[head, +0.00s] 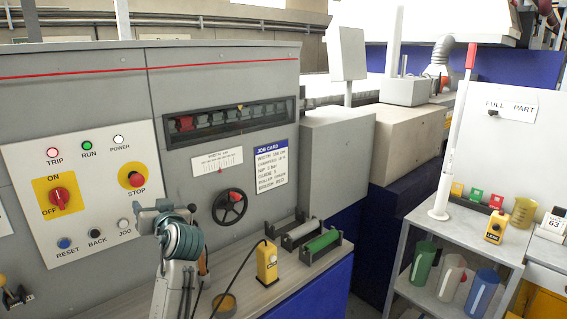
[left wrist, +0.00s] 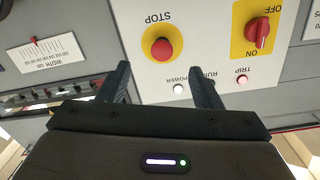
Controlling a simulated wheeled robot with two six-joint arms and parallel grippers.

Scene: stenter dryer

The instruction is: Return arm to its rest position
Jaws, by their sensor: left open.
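My left arm (head: 178,275) rises from the bottom of the head view in front of the machine. Its left gripper (head: 150,218) is near the lower right of the white control panel (head: 92,190), partly hidden by the wrist. In the left wrist view the gripper (left wrist: 163,82) has its two fingers spread apart with nothing between them. That view shows the panel upside down, with the red STOP button (left wrist: 162,48) beyond the fingers. My right gripper is in neither view.
A black handwheel (head: 230,207) is right of the arm. A yellow pendant (head: 266,262) with a black cable stands on the ledge, beside grey and green rollers (head: 320,242). A grey cart (head: 465,232) with jugs and bottles stands at right.

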